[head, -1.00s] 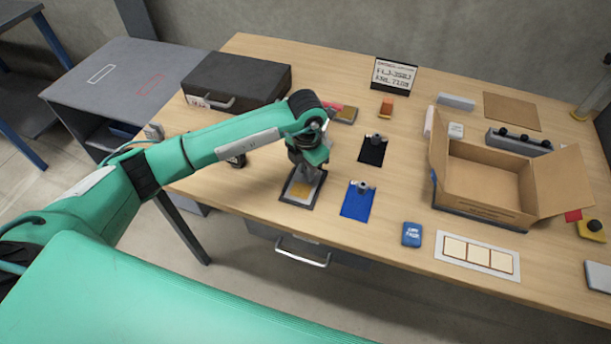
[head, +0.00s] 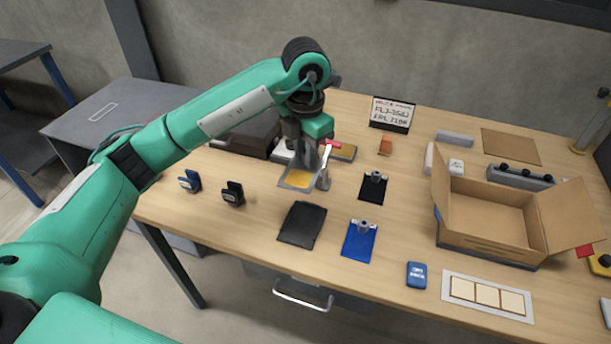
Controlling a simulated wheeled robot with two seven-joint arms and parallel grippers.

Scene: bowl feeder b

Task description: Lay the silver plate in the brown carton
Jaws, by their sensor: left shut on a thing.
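The silver plate (head: 299,180), a flat piece with a yellow patch on its face, is held in the air above the left part of the table in the head view. My left gripper (head: 309,158) is shut on it from above. Part of the plate is hidden behind the fingers. The brown carton (head: 482,238) stands open on the right of the table with its flaps spread. Its visible inside is empty. The plate is well to the left of the carton and apart from it. My right gripper is out of view.
Below the plate lies a bare black pad (head: 302,223). A blue pad (head: 358,240) and another black pad (head: 372,190), each with a metal fitting, lie between plate and carton. A blue box (head: 416,275) and a white tray (head: 512,314) sit in front of the carton.

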